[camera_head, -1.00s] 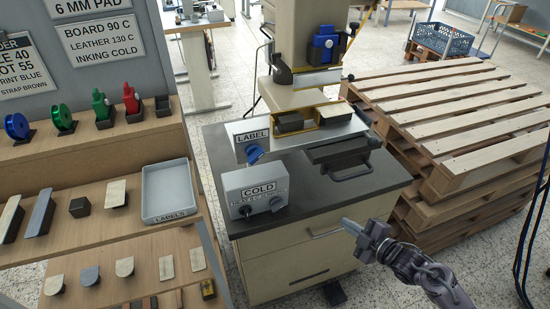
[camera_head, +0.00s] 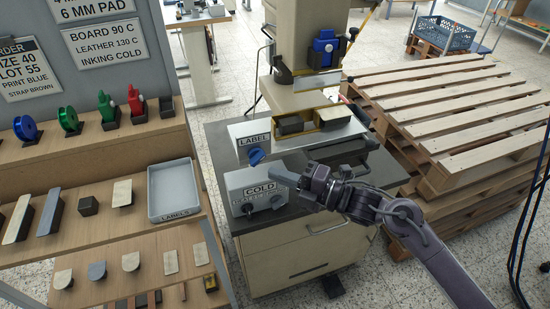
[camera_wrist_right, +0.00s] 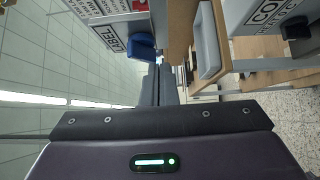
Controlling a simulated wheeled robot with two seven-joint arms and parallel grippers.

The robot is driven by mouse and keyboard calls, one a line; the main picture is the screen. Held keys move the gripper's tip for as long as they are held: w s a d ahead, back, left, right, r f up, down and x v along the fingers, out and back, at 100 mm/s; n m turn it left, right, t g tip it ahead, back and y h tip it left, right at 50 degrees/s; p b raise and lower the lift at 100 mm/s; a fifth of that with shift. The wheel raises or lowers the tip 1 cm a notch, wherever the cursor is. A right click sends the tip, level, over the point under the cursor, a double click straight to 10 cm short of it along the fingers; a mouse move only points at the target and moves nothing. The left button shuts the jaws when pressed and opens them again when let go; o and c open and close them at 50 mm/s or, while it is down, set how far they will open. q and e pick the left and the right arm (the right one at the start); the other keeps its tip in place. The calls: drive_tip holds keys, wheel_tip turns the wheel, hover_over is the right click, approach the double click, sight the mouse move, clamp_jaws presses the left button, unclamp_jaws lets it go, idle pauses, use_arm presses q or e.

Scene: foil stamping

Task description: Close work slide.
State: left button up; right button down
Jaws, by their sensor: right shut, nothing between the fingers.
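A dark plate (camera_head: 338,149), which looks like the work slide, juts out at the front of the stamping press (camera_head: 313,50), over the cabinet top. My left gripper is out of view.
The LABEL box (camera_head: 250,139) with a blue knob and the COLD box (camera_head: 254,190) with dark knobs stand close to the gripper. Stacked pallets (camera_head: 450,110) stand at the right. A shelf with a grey tray (camera_head: 172,190) is at the left.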

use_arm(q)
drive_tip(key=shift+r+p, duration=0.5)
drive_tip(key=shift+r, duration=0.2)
use_arm(e)
drive_tip(key=shift+w+a, duration=0.25)
drive_tip(key=shift+w, duration=0.7)
drive_tip(key=shift+w+a, duration=0.25)
drive_tip(key=shift+w, duration=0.7)
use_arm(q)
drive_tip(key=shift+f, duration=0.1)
use_arm(e)
drive_tip(key=shift+w, duration=0.1)
